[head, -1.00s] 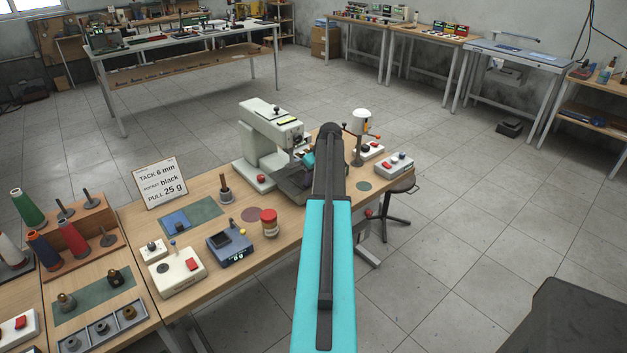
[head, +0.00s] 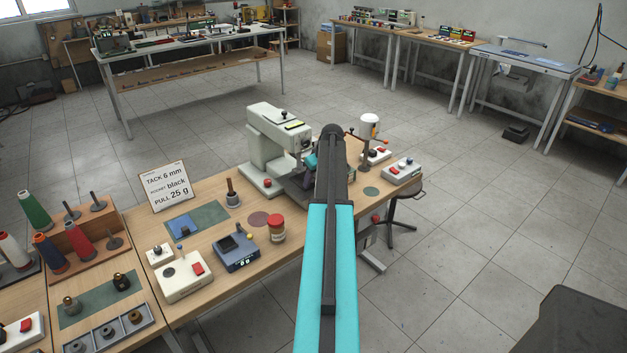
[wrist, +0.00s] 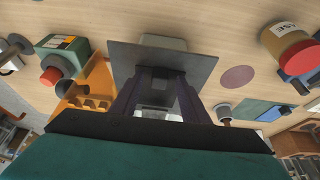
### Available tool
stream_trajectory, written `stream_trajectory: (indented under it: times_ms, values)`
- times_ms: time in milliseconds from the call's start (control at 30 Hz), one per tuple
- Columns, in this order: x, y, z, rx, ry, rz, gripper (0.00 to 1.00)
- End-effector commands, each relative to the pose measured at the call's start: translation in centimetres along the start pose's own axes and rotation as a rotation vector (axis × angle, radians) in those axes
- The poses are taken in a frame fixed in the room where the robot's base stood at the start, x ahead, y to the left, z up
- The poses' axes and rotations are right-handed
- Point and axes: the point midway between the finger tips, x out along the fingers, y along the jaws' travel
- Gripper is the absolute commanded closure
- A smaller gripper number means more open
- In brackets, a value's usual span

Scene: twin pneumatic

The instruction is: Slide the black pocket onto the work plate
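A flat dark grey plate (wrist: 185,63) spans the fingertips of my gripper (wrist: 153,85) in the wrist view, above the table. I cannot tell whether it is the black pocket or part of the work plate. Two dark fingers stand apart and reach its near side; whether they grip it is unclear. In the head view a dark flat piece (head: 297,180) shows left of my arm, below the head of the pale sewing machine (head: 270,140). My arm hides most of the gripper there. No other piece is clearly the black pocket.
A sign (head: 167,186) reads tack 6 mm, pocket black, pull 25 g. A red-lidded jar (head: 277,230), a blue-grey device (head: 235,250) and a blue piece (head: 184,227) stand left of my arm. An orange holder (wrist: 90,92) and knobbed green box (wrist: 63,53) are close by in the wrist view.

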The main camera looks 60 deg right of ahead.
Motion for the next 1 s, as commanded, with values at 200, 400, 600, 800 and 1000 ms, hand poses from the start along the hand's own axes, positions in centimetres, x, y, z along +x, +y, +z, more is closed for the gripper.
stream_trajectory:
  times_ms: [200, 400, 600, 800, 1000]
  values:
    - [0.0, -0.1, 0.0, -0.001, 0.0, 0.0, 0.59]
    - [-0.2, -0.1, 0.0, -0.001, 0.0, 0.0, 0.59]
    - [-1.5, 0.0, 0.0, -0.001, 0.002, 0.001, 0.59]
    - [-3.7, 0.0, 0.1, 0.0, 0.002, 0.002, 0.59]
    - [-6.1, -0.1, 0.0, -0.001, 0.001, 0.001, 0.59]
